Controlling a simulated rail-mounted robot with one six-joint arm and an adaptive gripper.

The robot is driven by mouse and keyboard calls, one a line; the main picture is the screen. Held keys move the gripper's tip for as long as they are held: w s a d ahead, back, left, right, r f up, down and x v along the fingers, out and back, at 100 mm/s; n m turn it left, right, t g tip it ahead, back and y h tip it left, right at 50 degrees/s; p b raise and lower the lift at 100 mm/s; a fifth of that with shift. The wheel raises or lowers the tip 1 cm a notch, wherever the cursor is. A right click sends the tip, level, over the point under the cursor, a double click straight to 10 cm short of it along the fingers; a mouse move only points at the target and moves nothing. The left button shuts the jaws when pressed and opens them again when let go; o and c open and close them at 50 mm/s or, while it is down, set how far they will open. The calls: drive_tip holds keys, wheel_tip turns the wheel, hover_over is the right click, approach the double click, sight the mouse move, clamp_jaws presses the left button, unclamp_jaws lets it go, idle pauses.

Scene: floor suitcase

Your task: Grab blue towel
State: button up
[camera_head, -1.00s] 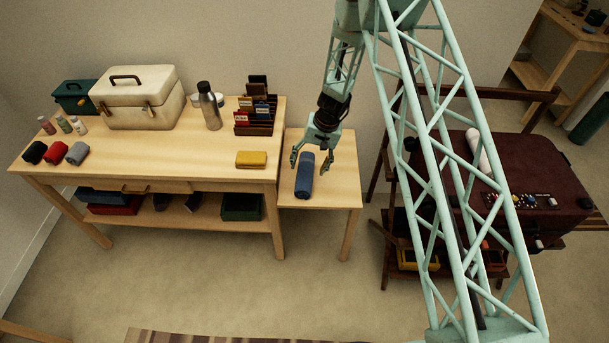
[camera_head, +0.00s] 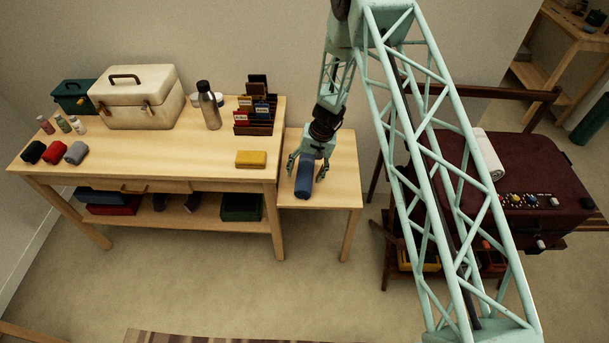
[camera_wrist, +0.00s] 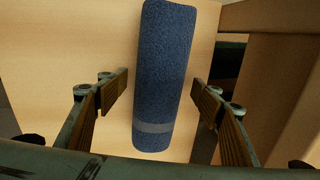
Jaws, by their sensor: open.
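The blue towel (camera_head: 304,184) is a rolled cylinder with a grey band near one end. It lies on the small wooden side table (camera_head: 338,182), to the right of the long workbench. My gripper (camera_head: 306,173) is open just above the towel and partly hides its far part in the head view. In the wrist view the towel (camera_wrist: 164,75) stands between the two open fingers, with a gap on each side. The fingers do not appear to touch it.
A yellow folded cloth (camera_head: 251,159) lies on the workbench (camera_head: 150,158) left of my gripper. A card rack (camera_head: 255,116), a steel bottle (camera_head: 209,106) and a cream toolbox (camera_head: 136,97) stand farther back. A dark red suitcase (camera_head: 535,180) is at right. The side table is otherwise clear.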

sight(304, 168)
drive_tip(key=shift+c, duration=0.7)
drive_tip(key=c, duration=0.9)
drive_tip(key=shift+r, duration=0.15)
drive_tip(key=shift+a+p+v, duration=0.2)
drive_tip(key=shift+v, duration=0.6)
drive_tip(key=shift+a+p+v, duration=0.2)
drive_tip(key=shift+v, duration=0.65)
drive_tip(key=s+d+b, duration=0.1)
drive_tip(key=s, duration=0.3)
drive_tip(key=s+d+b, duration=0.1)
drive_tip(key=s+b, duration=0.1)
drive_tip(key=s, duration=0.2)
drive_tip(key=s+d+r+b, duration=0.1)
drive_tip(key=s, duration=0.3)
drive_tip(key=shift+s+d, duration=0.35)
drive_tip(key=shift+s+d+r+b, duration=0.1)
drive_tip(key=shift+s+d+b, duration=0.1)
drive_tip(key=shift+s+b, duration=0.35)
drive_tip(key=shift+s+d+r+b, duration=0.15)
drive_tip(key=shift+s+b, duration=0.15)
drive_tip(key=shift+s, duration=0.45)
